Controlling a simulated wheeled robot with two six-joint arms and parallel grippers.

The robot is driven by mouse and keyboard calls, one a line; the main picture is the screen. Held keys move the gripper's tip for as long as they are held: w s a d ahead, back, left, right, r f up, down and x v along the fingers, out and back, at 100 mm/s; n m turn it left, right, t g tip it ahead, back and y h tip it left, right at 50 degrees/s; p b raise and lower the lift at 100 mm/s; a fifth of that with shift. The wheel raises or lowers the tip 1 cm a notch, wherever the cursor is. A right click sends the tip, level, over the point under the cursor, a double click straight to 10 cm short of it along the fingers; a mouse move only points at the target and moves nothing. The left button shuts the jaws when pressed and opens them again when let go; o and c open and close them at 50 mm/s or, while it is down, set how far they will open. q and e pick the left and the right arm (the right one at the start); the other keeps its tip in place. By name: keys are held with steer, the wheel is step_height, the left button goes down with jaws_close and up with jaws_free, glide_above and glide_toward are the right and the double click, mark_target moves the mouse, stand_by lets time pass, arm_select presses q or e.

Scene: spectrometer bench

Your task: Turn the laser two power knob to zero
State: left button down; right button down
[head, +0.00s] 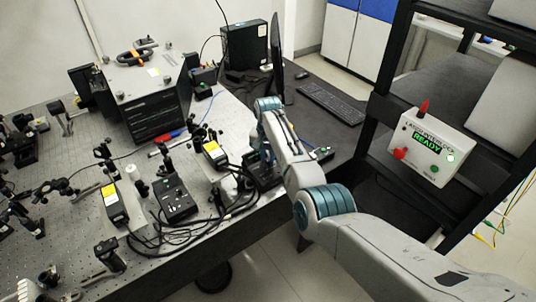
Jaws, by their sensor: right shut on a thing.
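My right gripper (261,152) points down at a black controller box (264,176) on the near right edge of the optical bench. It is shut on a small part of that box, which looks to be the laser two power knob. The knob itself is hidden behind the gripper and my arm, so its setting cannot be read. A similar black controller box (176,199) sits further left on the bench. My left gripper is out of view.
Two laser heads with yellow labels, the left one (111,204) and the right one (213,153), stand on the optical bench (60,262). Black cables (165,240) loop along its front edge. An interlock box (430,147) reading READY hangs on the rack at right. A keyboard (331,103) lies behind.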

mark_target(268, 160)
steer(key=shift+r+n+p, duration=0.1)
steer(key=shift+n+p, duration=0.3)
steer(key=shift+n, duration=0.7)
steer(key=c, duration=1.3)
jaws_free()
steer(key=shift+c, duration=0.2)
step_height(268, 160, up, 11)
steer(key=b, duration=0.3)
